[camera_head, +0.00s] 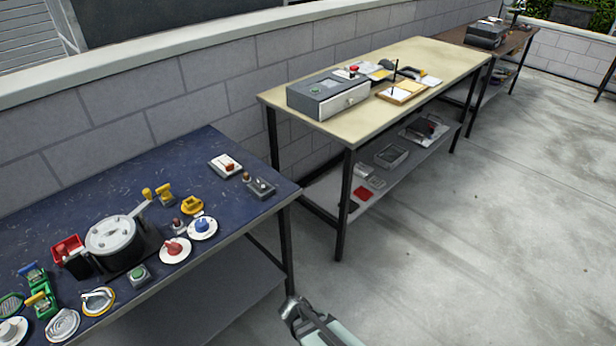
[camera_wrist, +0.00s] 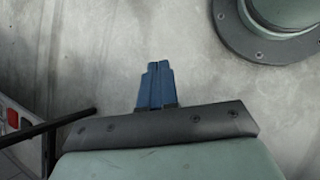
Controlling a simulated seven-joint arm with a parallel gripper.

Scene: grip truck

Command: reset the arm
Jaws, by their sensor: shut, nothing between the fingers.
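My gripper (camera_wrist: 153,83) shows in the wrist view as two blue fingers pressed together, with nothing between them. Bare concrete floor (camera_wrist: 100,40) lies behind the fingers. In the head view, part of my arm shows at the bottom edge, right of the blue table; the fingers cannot be made out there. The arm hangs in the open space in front of the tables and appears apart from them.
A blue table (camera_head: 110,185) at left holds a pot (camera_head: 112,238), knobs and switches. A cream table (camera_head: 400,60) behind it holds a grey drawer box (camera_head: 328,96), with a shelf (camera_head: 340,195) below. The concrete floor (camera_head: 480,230) at right is clear.

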